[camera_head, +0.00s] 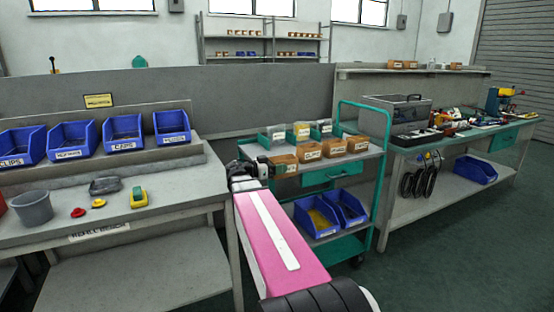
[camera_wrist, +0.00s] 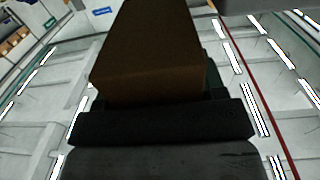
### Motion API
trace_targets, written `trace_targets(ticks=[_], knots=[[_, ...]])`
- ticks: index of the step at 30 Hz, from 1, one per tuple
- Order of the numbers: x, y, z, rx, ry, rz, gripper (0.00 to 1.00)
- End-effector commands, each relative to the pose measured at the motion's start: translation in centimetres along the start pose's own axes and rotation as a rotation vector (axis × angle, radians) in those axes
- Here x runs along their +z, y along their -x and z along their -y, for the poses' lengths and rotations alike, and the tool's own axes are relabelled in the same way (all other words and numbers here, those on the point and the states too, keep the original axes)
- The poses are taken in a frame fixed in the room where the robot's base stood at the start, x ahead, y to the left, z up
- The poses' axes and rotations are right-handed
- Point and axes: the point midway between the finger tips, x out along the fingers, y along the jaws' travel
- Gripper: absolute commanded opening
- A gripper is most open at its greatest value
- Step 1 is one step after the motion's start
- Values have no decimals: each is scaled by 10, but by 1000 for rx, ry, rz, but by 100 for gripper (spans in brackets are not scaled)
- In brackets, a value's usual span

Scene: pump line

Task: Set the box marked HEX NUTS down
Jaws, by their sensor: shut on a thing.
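A brown cardboard box (camera_wrist: 150,50) is held in the jaws of my gripper (camera_wrist: 160,110) and fills the middle of the wrist view. In the head view my gripper (camera_head: 262,168) is at the left end of the green cart (camera_head: 374,151), beside a brown box (camera_head: 284,165) that looks like the held one. That box has a white label, too small to read, so I cannot confirm HEX NUTS. I cannot tell whether its underside touches the cart top. My gripper hides part of its left side.
More labelled brown boxes (camera_head: 333,148) stand in a row to its right. Blue bins (camera_head: 318,217) sit on the cart's lower shelf. A grey bench (camera_head: 180,188) is at left, a tool bench (camera_head: 420,150) at right.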

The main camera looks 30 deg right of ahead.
Motion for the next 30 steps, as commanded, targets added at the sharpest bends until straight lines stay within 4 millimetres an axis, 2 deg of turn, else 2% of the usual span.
trace_targets(ticks=[1, 9, 17, 23, 26, 30], knots=[[0, -6, 17, 1, 0, 0, 41], [0, -26, 70, 0, 0, 0, 41], [0, -34, 88, 0, 0, 0, 41], [0, -45, 118, -1, 0, 0, 41], [10, -44, 114, -1, 1, 0, 41], [11, -44, 113, -1, -1, 0, 41]])
